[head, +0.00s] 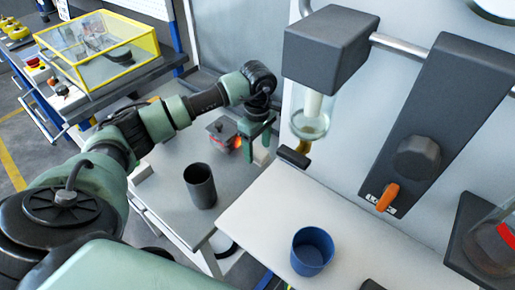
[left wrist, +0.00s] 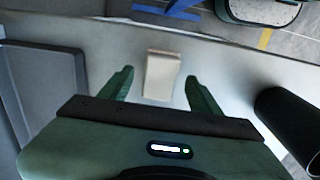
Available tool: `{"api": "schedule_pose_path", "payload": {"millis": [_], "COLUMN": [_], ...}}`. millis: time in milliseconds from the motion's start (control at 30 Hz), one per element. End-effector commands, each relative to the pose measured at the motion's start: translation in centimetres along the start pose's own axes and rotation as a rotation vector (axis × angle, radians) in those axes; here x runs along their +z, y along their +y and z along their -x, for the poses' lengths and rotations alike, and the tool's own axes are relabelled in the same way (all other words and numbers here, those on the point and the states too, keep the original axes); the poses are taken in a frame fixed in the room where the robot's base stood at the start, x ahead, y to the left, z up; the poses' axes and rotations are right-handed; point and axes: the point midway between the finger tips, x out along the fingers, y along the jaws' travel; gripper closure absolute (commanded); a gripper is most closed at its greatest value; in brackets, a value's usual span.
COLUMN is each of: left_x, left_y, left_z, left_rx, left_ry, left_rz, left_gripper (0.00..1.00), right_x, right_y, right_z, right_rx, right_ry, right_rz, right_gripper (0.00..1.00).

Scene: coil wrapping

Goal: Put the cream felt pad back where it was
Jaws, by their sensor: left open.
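The cream felt pad (left wrist: 161,75) lies on a light grey surface in the left wrist view. It is a small, pale, roughly rectangular piece. My left gripper (left wrist: 158,79) is open, with its two green fingers apart and the pad showing in the gap between and beyond their tips. I cannot tell from the picture how high the fingers are above the surface. In the head view my left gripper (head: 258,143) points down over the back of the grey side table (head: 165,165); I cannot make out the pad clearly there. My right gripper is not in view.
A dark cup (head: 200,187) stands on the side table, and a dark cylinder (left wrist: 290,118) shows at the right in the wrist view. A small grey device (head: 222,128) is beside the gripper. A blue cup (head: 312,252) stands on the white bench (head: 285,205) below wall-mounted equipment.

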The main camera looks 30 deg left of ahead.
Motion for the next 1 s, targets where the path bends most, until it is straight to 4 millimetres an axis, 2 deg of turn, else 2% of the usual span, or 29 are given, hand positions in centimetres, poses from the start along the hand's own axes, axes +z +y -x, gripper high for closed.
{"api": "schedule_pose_path", "payload": {"millis": [300, 500, 700, 1000], "left_x": [0.0, 0.0, 0.0, 0.0], "left_y": [0.2, 0.1, 0.0, 0.0], "left_z": [6.5, 9.9, 11.2, 11.3], "left_rx": [0.008, 0.005, 0.001, 0.001], "left_ry": [0.001, 0.001, 0.0, 0.0], "left_rz": [0.0, 0.0, 0.0, 0.0], "left_gripper": [0.37, 0.37, 0.37, 0.37], "right_x": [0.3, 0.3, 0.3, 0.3], "right_y": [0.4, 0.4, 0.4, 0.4], "right_z": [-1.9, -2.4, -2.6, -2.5], "right_rx": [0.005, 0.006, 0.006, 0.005], "right_ry": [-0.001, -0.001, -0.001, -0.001], "right_rz": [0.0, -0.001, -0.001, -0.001], "right_gripper": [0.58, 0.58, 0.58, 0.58]}}
